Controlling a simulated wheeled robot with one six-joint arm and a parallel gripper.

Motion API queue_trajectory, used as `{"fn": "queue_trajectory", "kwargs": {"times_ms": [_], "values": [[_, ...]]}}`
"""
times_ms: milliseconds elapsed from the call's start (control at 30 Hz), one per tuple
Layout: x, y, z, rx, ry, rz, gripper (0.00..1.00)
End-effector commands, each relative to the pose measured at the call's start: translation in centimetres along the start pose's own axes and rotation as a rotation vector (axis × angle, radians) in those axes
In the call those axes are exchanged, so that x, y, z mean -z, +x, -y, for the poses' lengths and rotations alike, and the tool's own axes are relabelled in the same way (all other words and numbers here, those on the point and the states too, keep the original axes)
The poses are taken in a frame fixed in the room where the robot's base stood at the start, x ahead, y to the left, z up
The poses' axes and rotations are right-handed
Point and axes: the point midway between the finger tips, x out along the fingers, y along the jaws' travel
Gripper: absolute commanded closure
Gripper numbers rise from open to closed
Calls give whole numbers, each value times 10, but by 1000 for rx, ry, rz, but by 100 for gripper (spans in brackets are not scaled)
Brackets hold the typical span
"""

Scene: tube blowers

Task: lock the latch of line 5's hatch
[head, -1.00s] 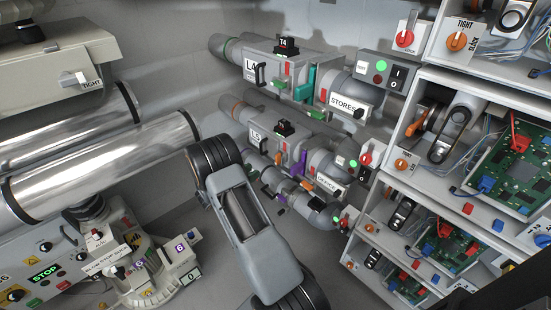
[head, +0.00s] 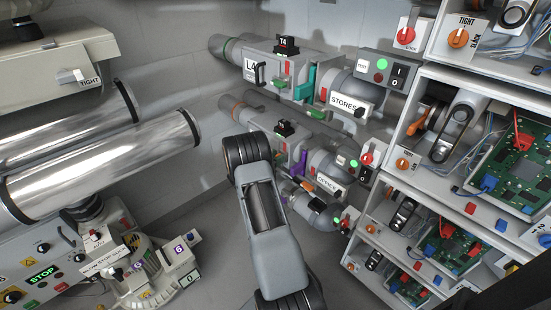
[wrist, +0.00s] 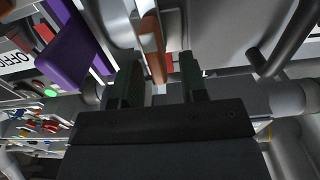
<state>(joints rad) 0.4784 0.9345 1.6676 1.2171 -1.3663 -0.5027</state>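Line 5's pipe unit (head: 323,160) runs across the middle of the head view, below the line 4 unit. My arm covers its L5 label and most of its hatch. A small red part (head: 284,149), which looks like the latch, shows beside the arm. In the wrist view an orange-red upright bar (wrist: 152,46) with a red piece (wrist: 168,66) lies between and just beyond my fingertips. My gripper (wrist: 158,74) is open, its two dark green fingers either side of that bar. Contact cannot be told. In the head view the fingers are hidden behind the arm.
A purple lever (wrist: 75,42) stands close left of my fingers. A dark grey handle (wrist: 275,48) is on the right. The OFFICE plate (head: 328,184) and line 4's unit (head: 300,72) are nearby. Shelves with circuit boards (head: 515,155) stand at the right.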

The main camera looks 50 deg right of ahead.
Motion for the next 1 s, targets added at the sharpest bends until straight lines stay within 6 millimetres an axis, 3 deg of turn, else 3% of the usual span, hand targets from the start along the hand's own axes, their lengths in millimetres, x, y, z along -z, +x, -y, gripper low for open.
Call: {"fn": "queue_trajectory", "kwargs": {"times_ms": [233,633,1000], "values": [[0,0,0,0,0,0,62],[0,0,0,0,0,0,100],[-1,0,0,1,35,0,100]]}}
